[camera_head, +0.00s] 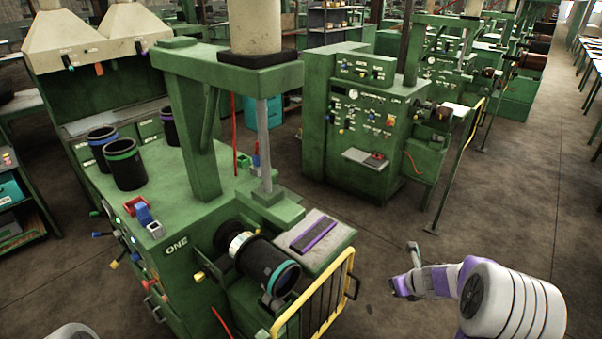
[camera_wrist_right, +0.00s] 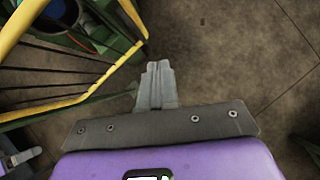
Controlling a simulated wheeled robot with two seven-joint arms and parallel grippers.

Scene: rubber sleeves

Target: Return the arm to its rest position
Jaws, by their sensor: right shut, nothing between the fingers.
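My right arm (camera_head: 510,300) reaches in from the lower right, with a white ribbed shell and purple parts. Its right gripper (camera_head: 411,250) is over the open floor, right of the yellow guard rail. In the wrist view the right gripper (camera_wrist_right: 158,66) has its grey fingers together, with nothing between them. A black sleeve (camera_head: 268,264) with a teal ring at its end sits on the spindle of the green machine marked ONE (camera_head: 205,236). My right gripper is apart from it. Only a pale piece of my left arm shows at the bottom left; its gripper is out of view.
A yellow guard rail (camera_head: 318,300) stands close left of the right gripper; its bars also show in the wrist view (camera_wrist_right: 60,72). Several black sleeves with coloured bands (camera_head: 126,172) stand on the machine top. Another green machine (camera_head: 352,125) stands behind. The floor (camera_head: 540,215) at right is clear.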

